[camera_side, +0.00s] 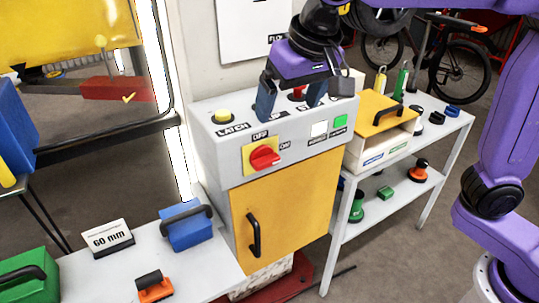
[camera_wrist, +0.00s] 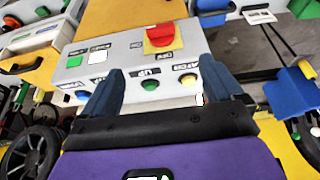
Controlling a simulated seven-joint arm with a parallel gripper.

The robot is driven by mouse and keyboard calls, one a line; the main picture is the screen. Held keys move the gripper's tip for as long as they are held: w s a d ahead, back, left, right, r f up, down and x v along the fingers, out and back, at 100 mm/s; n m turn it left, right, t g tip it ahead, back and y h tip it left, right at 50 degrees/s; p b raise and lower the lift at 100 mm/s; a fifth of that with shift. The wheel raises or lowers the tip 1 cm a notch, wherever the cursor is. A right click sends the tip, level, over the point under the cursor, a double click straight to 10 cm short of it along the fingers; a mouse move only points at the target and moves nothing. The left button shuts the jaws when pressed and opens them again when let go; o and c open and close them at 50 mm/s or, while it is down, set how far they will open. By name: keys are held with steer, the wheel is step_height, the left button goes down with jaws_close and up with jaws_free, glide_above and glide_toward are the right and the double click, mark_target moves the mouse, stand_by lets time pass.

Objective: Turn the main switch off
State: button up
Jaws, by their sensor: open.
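The main switch (camera_side: 264,157) is a red rotary knob on a yellow plate, on the front of the grey control box. Its grip looks roughly level in the side view, with an OFF label above and an ON label to its right. The knob also shows near the top of the wrist view (camera_wrist: 160,36). My gripper (camera_side: 290,102) is above the box's top panel, up and to the right of the knob, and apart from it. Its two blue fingers are spread in the wrist view (camera_wrist: 160,74), with nothing between them held.
A yellow button (camera_side: 222,115), a red button (camera_side: 299,93) and a green button (camera_wrist: 150,84) sit on the top panel near my fingers. White and green squares (camera_side: 340,121) are on the box's right side. A yellow door (camera_side: 285,205) with a black handle is below.

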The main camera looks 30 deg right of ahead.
mark_target(268, 160)
steer(key=x, duration=1.7)
steer(key=shift+w+f, duration=0.1)
steer(key=c, duration=1.1)
